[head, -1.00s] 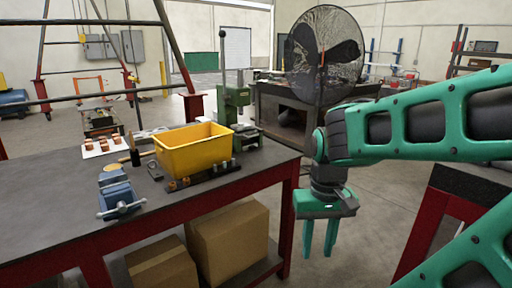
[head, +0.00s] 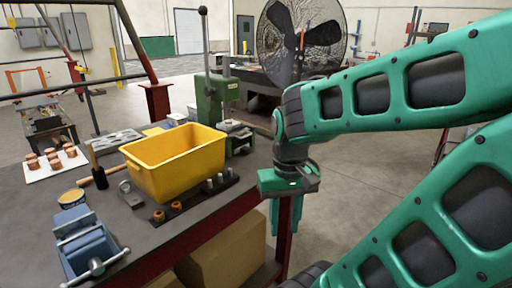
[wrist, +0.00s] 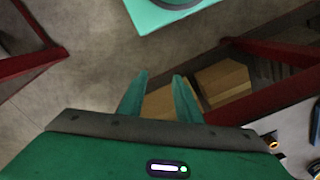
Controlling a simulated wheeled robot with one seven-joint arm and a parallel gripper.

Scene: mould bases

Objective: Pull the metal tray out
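No tray pulled apart from other things is clear in view. A flat grey metallic piece (head: 118,140) lies on the workbench behind the hammer, and I cannot tell if it is the metal tray. A white flat sheet or tray (head: 40,174) with several copper-coloured pieces lies at the bench's far left. My gripper (head: 285,212) hangs pointing down beside the bench's right end, away from both. In the wrist view my gripper (wrist: 160,98) has its two green fingers apart with nothing between them.
The dark-topped workbench (head: 130,222) holds a yellow bin (head: 175,165), a blue vise (head: 85,243), a hammer (head: 95,170) and a green press (head: 212,100). Cardboard boxes (wrist: 207,84) sit on its lower shelf. A large fan (head: 300,45) stands behind.

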